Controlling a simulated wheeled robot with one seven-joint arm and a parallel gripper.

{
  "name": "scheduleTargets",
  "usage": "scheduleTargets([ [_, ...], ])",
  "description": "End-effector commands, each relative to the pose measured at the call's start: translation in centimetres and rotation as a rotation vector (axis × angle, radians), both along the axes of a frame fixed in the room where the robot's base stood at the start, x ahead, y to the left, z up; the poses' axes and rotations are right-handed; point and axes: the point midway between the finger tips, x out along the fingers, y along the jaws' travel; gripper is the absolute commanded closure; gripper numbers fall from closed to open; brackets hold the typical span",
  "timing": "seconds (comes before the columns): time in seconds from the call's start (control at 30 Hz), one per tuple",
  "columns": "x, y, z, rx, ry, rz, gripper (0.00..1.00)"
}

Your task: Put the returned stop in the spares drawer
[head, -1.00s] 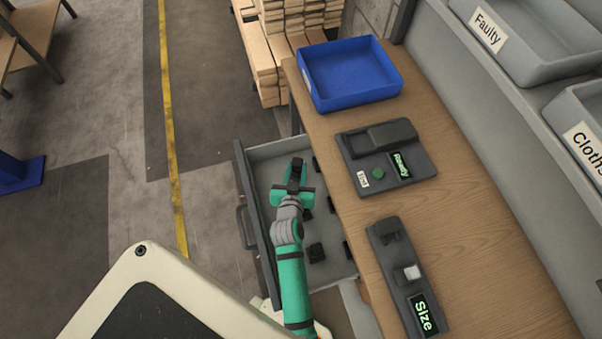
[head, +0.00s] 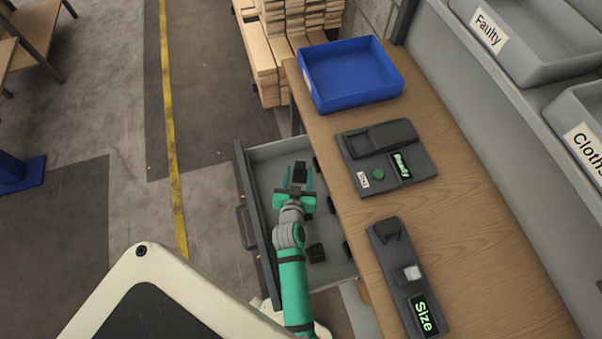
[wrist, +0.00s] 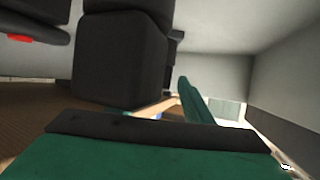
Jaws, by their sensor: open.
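The spares drawer (head: 244,201) is pulled out from the bench, with a grey floor and several small black stops in it. My gripper (head: 298,178) is over the drawer, its two teal fingers spread apart. A black stop (head: 300,171) is between or just ahead of the fingertips, inside the drawer's outline. In the wrist view a large black stop (wrist: 120,55) shows close up, with a teal finger (wrist: 195,100) beside it and a gap between them. Whether the stop rests flat on the drawer floor is hard to tell.
A blue tray (head: 350,95) stands empty on the wooden bench (head: 480,230). A device reading Ready (head: 385,160) and one reading Size (head: 405,280) lie beside the drawer. Another black stop (head: 316,252) sits in the drawer's near part. Grey bins line the right.

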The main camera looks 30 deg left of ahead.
Motion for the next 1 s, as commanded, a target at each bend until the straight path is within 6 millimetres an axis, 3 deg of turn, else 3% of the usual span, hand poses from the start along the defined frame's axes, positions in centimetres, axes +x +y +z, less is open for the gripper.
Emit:
scheduleTargets([
  [0.53, -7.8, -3.7, 3.4, 0.000, 0.003, -0.002, 0.53],
  [0.73, -9.2, -4.4, 4.2, -0.001, 0.001, -0.001, 0.53],
  [1.0, -9.6, -4.6, 4.3, -0.001, 0.001, -0.001, 0.53],
])
